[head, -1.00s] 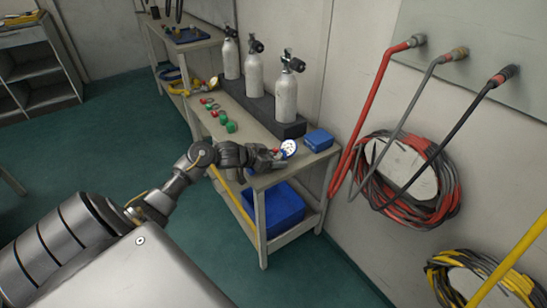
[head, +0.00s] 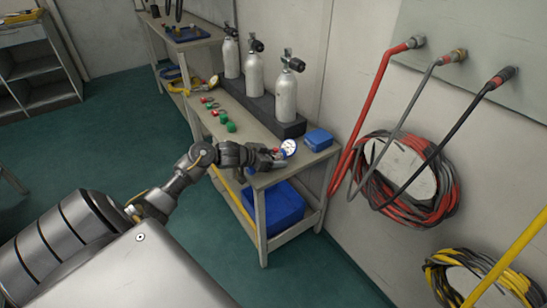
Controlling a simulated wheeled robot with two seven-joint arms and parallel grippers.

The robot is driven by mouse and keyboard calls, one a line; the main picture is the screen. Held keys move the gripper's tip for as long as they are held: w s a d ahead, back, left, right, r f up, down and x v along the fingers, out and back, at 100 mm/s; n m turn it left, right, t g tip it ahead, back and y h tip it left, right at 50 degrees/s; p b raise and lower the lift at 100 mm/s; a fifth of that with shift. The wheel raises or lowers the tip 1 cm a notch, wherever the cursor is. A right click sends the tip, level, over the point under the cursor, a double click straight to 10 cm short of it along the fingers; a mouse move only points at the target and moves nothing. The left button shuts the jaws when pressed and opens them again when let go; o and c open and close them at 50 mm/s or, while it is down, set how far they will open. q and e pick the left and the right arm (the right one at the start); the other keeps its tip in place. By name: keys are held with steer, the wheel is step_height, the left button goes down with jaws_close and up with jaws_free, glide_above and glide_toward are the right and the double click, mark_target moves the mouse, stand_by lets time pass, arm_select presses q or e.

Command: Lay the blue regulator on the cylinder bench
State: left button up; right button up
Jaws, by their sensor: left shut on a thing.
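The blue regulator (head: 289,147) shows as a round white dial with a blue rim at the near end of the cylinder bench (head: 262,180). My left gripper (head: 277,156) is shut on it, over the bench's near end. The gripper hides much of the regulator's body, and I cannot tell whether it touches the bench top. My right gripper is not in view.
Several grey cylinders (head: 285,97) stand in a dark rack along the wall. A blue box (head: 318,139) sits beside the regulator. Green and red fittings (head: 231,127) lie farther along the bench. A blue crate (head: 280,207) is on the lower shelf.

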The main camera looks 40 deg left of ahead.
arm_select(q)
steer(key=shift+f, duration=0.35)
stand_by(0.4)
steer(key=o, duration=1.5)
steer(key=shift+f, duration=0.15)
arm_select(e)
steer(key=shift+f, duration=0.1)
arm_select(q)
steer(key=p+v, duration=0.1)
steer(key=v, duration=0.8)
steer(key=shift+s+p, duration=0.15)
steer(key=shift+p, duration=0.25)
steer(key=shift+v, duration=0.85)
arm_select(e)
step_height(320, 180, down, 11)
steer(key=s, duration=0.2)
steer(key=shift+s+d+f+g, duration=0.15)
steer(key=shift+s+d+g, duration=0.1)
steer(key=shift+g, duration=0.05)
